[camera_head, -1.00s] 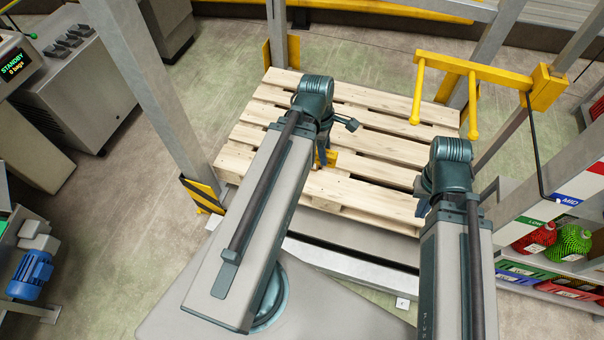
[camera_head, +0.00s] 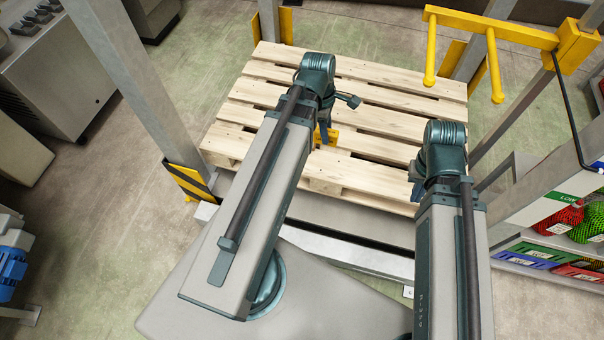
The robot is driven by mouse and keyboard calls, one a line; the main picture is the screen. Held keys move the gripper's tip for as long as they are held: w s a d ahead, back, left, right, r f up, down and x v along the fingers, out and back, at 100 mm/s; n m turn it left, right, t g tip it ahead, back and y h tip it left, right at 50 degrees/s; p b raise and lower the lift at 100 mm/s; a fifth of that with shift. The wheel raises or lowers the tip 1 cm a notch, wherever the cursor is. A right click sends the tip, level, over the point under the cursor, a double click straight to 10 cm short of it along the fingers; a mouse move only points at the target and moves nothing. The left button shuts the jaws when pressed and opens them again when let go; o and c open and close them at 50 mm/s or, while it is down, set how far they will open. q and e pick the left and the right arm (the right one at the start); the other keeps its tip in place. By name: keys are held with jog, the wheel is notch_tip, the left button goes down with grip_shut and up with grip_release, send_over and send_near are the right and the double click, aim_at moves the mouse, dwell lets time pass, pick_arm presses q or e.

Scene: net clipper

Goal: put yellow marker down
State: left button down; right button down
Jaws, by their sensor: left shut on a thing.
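The yellow marker (camera_head: 330,136) shows as a small yellow piece at my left gripper (camera_head: 322,135), in front of the pallet's middle in the head view. My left gripper is shut on it, and the wrist and fingers hide part of it. I cannot tell whether the marker touches the pallet boards or hangs above them. My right gripper (camera_head: 416,188) is at the right front edge of the pallet, mostly hidden behind its own wrist. Its opening cannot be made out.
A bare wooden pallet (camera_head: 375,96) lies under my grippers. Grey posts flank it, one with a striped yellow-black guard (camera_head: 188,182). A yellow pronged bracket (camera_head: 490,30) juts in at top right. A shelf with net bags (camera_head: 562,218) stands at right.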

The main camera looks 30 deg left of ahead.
pick_arm(q)
jog(key=w+f+b, duration=0.2)
jog(key=f+b, duration=0.8)
jog(key=f, duration=0.1)
jog(key=w+d+f+b, duration=0.1)
jog(key=w+f+b, duration=0.2)
jog(key=f+b, duration=0.8)
jog(key=w+f+b, duration=0.3)
jog(key=f+b, duration=0.8)
jog(key=f, duration=0.1)
jog(key=shift+w+d+f, duration=0.25)
jog(key=shift+d+f, duration=0.05)
jog(key=shift+d, duration=0.1)
jog(key=a, duration=0.5)
jog(key=w+a+f+b, duration=0.1)
jog(key=a, duration=0.4)
jog(key=w+a, duration=0.1)
jog(key=a, duration=0.4)
jog(key=shift+a+f, duration=0.2)
jog(key=shift+a, duration=0.15)
jog(key=shift+f+b, duration=1.75)
jog(key=shift+b, duration=0.25)
jog(key=shift+f, duration=0.1)
jog(key=shift+f, duration=0.15)
jog(key=c, duration=0.6)
grip_release()
